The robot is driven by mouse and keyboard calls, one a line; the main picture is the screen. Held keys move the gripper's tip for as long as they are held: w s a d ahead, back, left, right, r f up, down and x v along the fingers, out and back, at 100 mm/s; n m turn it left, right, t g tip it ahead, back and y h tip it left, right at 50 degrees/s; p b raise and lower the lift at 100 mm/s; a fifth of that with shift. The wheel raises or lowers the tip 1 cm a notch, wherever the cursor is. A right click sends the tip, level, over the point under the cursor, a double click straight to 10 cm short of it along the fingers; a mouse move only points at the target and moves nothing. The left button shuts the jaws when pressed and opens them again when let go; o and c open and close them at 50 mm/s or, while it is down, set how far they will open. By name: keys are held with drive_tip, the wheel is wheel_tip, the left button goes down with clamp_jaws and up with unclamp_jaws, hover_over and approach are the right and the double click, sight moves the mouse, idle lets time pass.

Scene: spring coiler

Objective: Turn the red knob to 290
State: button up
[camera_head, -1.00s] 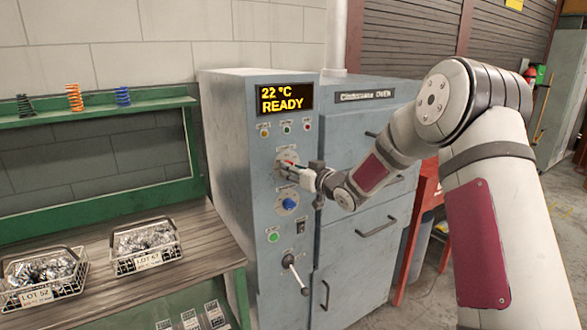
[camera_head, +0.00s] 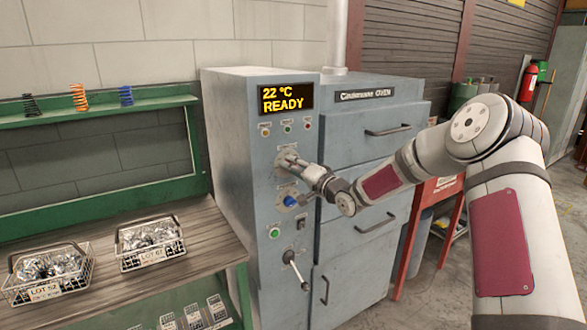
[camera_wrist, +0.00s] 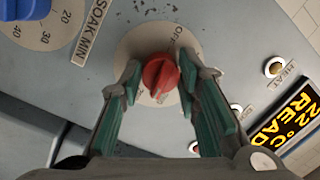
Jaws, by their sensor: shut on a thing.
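The red knob (camera_wrist: 160,76) sits on a round pale dial plate (camera_wrist: 130,48) on the grey control panel. "OFF" is printed near its edge; the other dial marks are too covered or small to read. In the wrist view my gripper (camera_wrist: 160,72) has a green-padded finger on each side of the knob, shut on it. In the head view my gripper (camera_head: 295,163) reaches the panel below the display, and its fingers hide the knob. The display (camera_head: 285,97) reads 22 °C READY.
A blue knob (camera_head: 289,201) marked SOAK MIN in the wrist view sits just below. A green button (camera_head: 275,233) and a lever (camera_head: 294,270) are lower on the panel. Wire baskets (camera_head: 150,243) stand on the bench at left. The oven doors (camera_head: 360,245) are at right.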

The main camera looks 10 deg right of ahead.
drive_tip(key=shift+f+m, duration=0.1)
drive_tip(key=shift+m, duration=1.9)
drive_tip(key=o, duration=1.2)
drive_tip(key=shift+c, duration=0.2)
drive_tip(key=v, duration=1.2)
drive_tip(key=shift+f, duration=0.15)
